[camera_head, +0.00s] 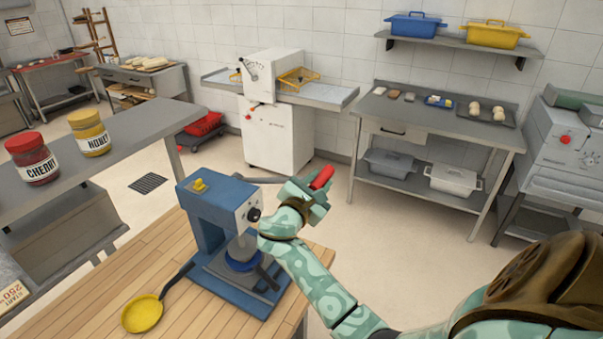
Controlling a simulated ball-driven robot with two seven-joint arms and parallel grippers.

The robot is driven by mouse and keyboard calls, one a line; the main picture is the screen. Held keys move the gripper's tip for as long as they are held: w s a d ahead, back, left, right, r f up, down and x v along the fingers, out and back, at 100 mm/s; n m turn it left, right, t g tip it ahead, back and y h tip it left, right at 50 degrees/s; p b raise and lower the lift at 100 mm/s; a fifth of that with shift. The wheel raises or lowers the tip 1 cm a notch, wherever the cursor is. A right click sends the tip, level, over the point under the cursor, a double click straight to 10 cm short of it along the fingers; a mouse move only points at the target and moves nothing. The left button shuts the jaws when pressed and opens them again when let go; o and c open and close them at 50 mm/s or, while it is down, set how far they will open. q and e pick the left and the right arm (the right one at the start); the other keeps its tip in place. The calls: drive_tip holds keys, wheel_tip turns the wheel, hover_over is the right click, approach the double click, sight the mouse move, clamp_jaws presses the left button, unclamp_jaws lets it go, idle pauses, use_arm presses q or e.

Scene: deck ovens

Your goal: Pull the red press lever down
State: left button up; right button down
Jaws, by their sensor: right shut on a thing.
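A blue press (209,212) stands on the wooden counter in the middle of the head view. A grey bar runs from its upper right side to the red lever grip (322,177). The lever sits about level with the top of the press. My right gripper (313,186) is shut on the red lever, with the red end showing past the fingers. My right forearm hides part of the press's right side. A blue round part sits low on the press, under its head. My left gripper is not in view.
A yellow pan (143,313) lies on the wooden counter (110,270) left of the press. Jars of cherry (31,158) and honey (89,132) stand on a grey table at left. Open floor lies behind the press, before a white machine (277,135).

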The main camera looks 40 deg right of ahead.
wheel_tip(320, 180, down, 16)
drive_tip(key=s+m+b, duration=0.1)
drive_tip(key=m+b, duration=0.5)
drive_tip(key=b, duration=0.7)
drive_tip(key=shift+s+d+f+b, duration=0.15)
drive_tip(key=shift+s+f+b, duration=0.05)
drive_tip(key=shift+b, duration=0.15)
drive_tip(key=shift+f, duration=0.1)
drive_tip(key=c, duration=1.2)
unclamp_jaws()
drive_tip(key=shift+c, duration=0.2)
drive_tip(key=shift+o, duration=0.6)
drive_tip(key=shift+w+f, duration=0.1)
drive_tip(key=shift+w, duration=0.15)
